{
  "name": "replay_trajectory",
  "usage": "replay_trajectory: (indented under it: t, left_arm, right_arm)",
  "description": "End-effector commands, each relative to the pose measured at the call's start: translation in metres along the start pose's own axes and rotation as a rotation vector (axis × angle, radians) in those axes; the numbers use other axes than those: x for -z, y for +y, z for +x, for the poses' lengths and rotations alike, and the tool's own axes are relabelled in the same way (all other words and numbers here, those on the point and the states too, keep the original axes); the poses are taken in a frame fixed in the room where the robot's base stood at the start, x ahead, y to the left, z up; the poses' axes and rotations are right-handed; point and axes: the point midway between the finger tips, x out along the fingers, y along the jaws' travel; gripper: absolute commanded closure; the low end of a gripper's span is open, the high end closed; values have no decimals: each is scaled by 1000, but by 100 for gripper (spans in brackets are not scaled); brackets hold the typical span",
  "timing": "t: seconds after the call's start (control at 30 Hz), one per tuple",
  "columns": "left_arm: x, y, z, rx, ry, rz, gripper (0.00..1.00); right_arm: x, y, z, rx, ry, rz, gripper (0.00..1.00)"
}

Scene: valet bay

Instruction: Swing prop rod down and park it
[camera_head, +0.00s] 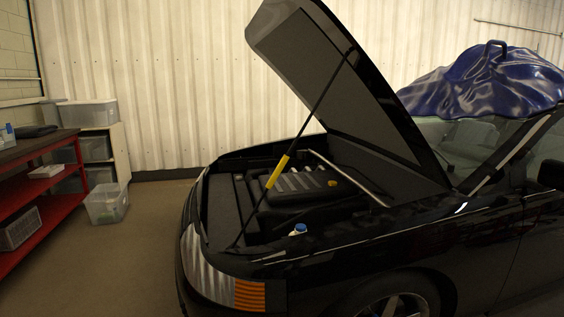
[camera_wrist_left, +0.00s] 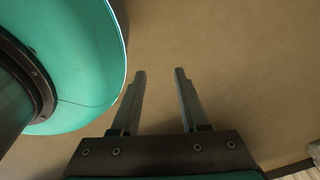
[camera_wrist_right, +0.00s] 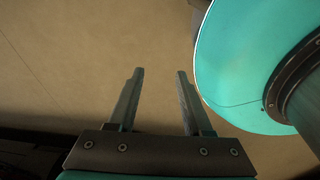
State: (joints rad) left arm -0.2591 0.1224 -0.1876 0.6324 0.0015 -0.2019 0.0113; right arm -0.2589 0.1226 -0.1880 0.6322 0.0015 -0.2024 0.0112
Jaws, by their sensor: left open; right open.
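The prop rod (camera_head: 313,112) is a thin dark rod with a yellow grip sleeve (camera_head: 277,172). It stands tilted, its lower end at the front of the engine bay and its upper end against the raised hood (camera_head: 388,103). The hood is held up steeply above the bay. My left gripper (camera_wrist_left: 160,72) is open and empty above bare floor in the left wrist view. My right gripper (camera_wrist_right: 159,73) is open and empty above floor in the right wrist view. Neither gripper shows in the head view, and both are apart from the rod.
The black car's front corner with its headlight (camera_head: 209,273) is nearest. A blue and white cap (camera_head: 298,229) sits at the bay's near edge. A blue cover (camera_head: 480,82) lies on the roof.

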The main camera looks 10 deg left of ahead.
Motion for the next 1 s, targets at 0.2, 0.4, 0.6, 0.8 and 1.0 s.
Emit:
replay_trajectory:
  t: [0.2,0.4,0.6,0.8,1.0]
  left_arm:
    - [2,-1,-15,0,-1,1,82]
    - [5,-1,-55,-4,-8,4,100]
    - [2,14,-108,-28,-29,5,100]
    - [-11,28,-148,-50,-62,11,100]
    - [-16,36,-154,-61,-72,11,100]
  right_arm:
    - [2,1,-15,0,-1,-1,50]
    - [5,1,-55,3,-7,-3,50]
    - [0,-14,-108,28,-29,-3,50]
    - [-11,-27,-148,49,-60,-8,50]
    - [-16,-36,-154,60,-72,-8,50]
